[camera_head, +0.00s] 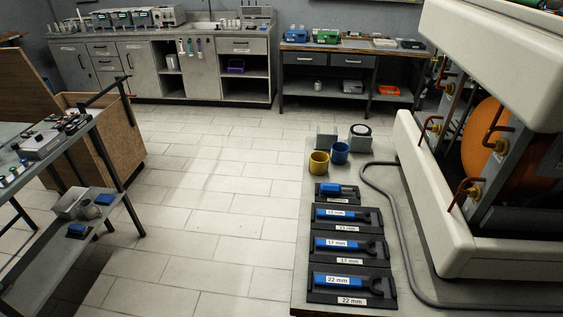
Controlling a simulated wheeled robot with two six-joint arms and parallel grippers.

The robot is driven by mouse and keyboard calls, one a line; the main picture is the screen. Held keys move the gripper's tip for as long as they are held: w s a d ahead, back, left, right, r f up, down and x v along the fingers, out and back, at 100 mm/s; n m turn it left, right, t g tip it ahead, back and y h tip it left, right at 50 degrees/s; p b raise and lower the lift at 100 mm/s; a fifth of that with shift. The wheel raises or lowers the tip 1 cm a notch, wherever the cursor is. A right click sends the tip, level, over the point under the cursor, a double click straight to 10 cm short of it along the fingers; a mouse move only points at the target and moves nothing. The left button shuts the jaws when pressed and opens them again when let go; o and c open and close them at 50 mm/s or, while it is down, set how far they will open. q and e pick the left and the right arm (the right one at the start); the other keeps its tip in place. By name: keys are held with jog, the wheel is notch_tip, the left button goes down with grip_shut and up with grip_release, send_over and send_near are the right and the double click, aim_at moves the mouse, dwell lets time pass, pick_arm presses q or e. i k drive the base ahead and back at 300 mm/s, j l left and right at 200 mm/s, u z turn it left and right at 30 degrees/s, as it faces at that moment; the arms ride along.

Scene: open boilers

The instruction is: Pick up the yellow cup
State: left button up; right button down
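The yellow cup (319,163) stands upright near the far left edge of the grey table (372,208) on the right. A blue cup (340,153) stands just behind it to the right. Neither of my grippers shows in the head view, and nothing is seen holding the yellow cup.
Black trays with blue wrenches (346,245) line the table in front of the cups. A grey hose (389,225) runs along its right side beside the large open boiler (484,150). Grey blocks (327,137) stand behind the cups. The tiled floor (215,190) left of the table is clear.

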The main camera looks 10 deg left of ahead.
aim_at(319, 164)
jog(key=i+j, duration=0.15)
jog(key=j, duration=0.15)
jog(key=i+j, duration=0.2)
jog(key=i+j+z, duration=0.15)
jog(key=j+z, duration=0.35)
jog(key=i+j+z, duration=0.1)
jog(key=j+z, duration=0.2)
jog(key=z, duration=0.2)
